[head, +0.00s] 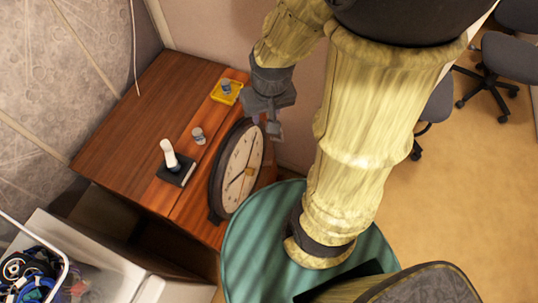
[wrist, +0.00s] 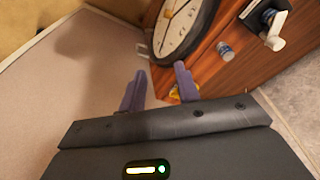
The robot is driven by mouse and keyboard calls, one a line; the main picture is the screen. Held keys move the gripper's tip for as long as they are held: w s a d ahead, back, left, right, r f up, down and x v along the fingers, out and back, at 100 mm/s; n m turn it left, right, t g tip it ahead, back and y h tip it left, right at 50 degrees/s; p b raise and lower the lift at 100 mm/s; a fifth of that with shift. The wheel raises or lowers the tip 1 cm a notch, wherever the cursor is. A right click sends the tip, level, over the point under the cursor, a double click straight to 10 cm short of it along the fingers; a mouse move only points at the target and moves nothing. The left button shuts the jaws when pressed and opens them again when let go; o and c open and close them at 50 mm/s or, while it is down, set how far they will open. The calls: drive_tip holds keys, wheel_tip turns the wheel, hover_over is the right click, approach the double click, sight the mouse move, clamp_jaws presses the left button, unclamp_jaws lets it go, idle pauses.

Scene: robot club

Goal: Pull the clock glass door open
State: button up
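The round clock (head: 241,172) has a dark rim and a pale face with dark hands. It stands at the edge of the wooden cabinet in the head view, and part of it shows at the top of the wrist view (wrist: 183,22). I cannot make out the glass door apart from the face. My gripper (head: 272,125) is beside the clock's upper right rim in the head view. In the wrist view its two purple-grey fingers (wrist: 160,78) are apart with nothing held between them. A small pale bracket-like piece (wrist: 143,49) shows beyond the fingertips, near the clock rim.
The wooden cabinet top (head: 150,105) holds a yellow tray (head: 236,97) with a small item, a small grey jar (head: 198,136) and a white object on a black base (head: 170,155). A wall stands behind. Office chairs (head: 506,57) are at the right on open floor.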

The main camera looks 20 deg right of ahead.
drive_tip(key=d+f+m+g+y+b, duration=0.25)
drive_tip(key=f+m+b, duration=0.2)
drive_tip(key=f, duration=0.55)
drive_tip(key=d+f+m+g+y+b, duration=0.1)
drive_tip(key=d+f+m+y+b, duration=0.25)
drive_tip(key=f, duration=0.55)
drive_tip(key=m+t+y+b, duration=0.4)
drive_tip(key=m+t+b, duration=1.2)
drive_tip(key=m+b, duration=0.35)
approach(281, 134)
drive_tip(key=s+d+f, duration=0.2)
drive_tip(key=s+d, duration=0.3)
drive_tip(key=s, duration=0.1)
drive_tip(key=shift+w+a+r+m+p, duration=0.25)
drive_tip(key=shift+m+p, duration=0.1)
drive_tip(key=shift+p, duration=0.15)
drive_tip(key=b+x, duration=0.1)
drive_tip(key=x, duration=1.6)
drive_tip(key=shift+w+a+r, duration=0.1)
drive_tip(key=shift+w, duration=0.05)
clamp_jaws()
